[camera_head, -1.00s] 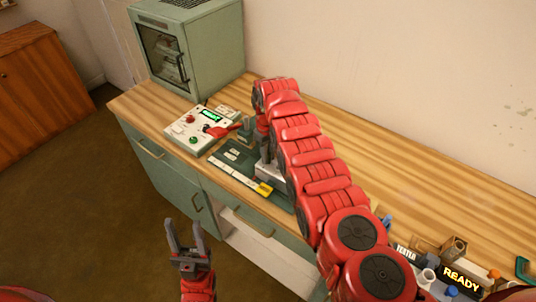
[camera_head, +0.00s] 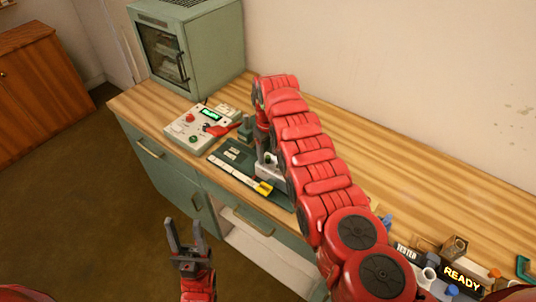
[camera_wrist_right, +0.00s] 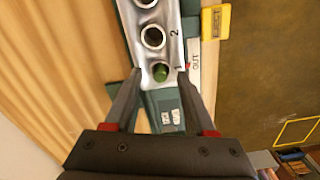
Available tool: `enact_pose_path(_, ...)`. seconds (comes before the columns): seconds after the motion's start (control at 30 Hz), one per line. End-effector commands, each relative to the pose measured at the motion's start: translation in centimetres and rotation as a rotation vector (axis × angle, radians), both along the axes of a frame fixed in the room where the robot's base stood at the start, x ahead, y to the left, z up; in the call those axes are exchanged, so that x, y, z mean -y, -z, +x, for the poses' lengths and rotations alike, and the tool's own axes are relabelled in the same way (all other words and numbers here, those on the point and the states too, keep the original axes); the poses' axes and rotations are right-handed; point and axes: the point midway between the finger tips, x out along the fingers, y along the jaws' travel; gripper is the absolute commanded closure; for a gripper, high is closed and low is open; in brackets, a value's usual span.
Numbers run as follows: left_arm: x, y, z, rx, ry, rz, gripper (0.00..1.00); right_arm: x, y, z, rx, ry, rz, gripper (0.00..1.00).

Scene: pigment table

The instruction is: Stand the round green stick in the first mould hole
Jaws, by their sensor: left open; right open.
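The mould (camera_wrist_right: 148,15) is a silvery metal bar with round holes, marked 1 and 2 in the right wrist view. The green stick (camera_wrist_right: 161,73) shows as a round green end inside hole 1, seen nearly end-on. How deep it sits cannot be told. My right gripper (camera_wrist_right: 162,75) is open, its fingers on either side of the mould's end around hole 1, apart from the stick. In the head view the mould (camera_head: 268,172) is partly hidden by my right arm. My left gripper (camera_head: 184,226) is open and empty in front of the table.
A control box (camera_head: 197,130) with a lit display and a red lever stands left of the mould. A green cabinet (camera_head: 200,50) is at the back left. Blocks and a READY sign (camera_head: 463,280) crowd the right front. The table's back middle (camera_head: 400,150) is clear.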

Motion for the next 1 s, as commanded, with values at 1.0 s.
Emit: enact_pose_path(1.0, 0.0, -1.8, 0.0, 0.0, 0.0, 0.0, 0.5, 0.0, -15.7, -0.1, 0.001, 0.0, 0.001, 0.44)
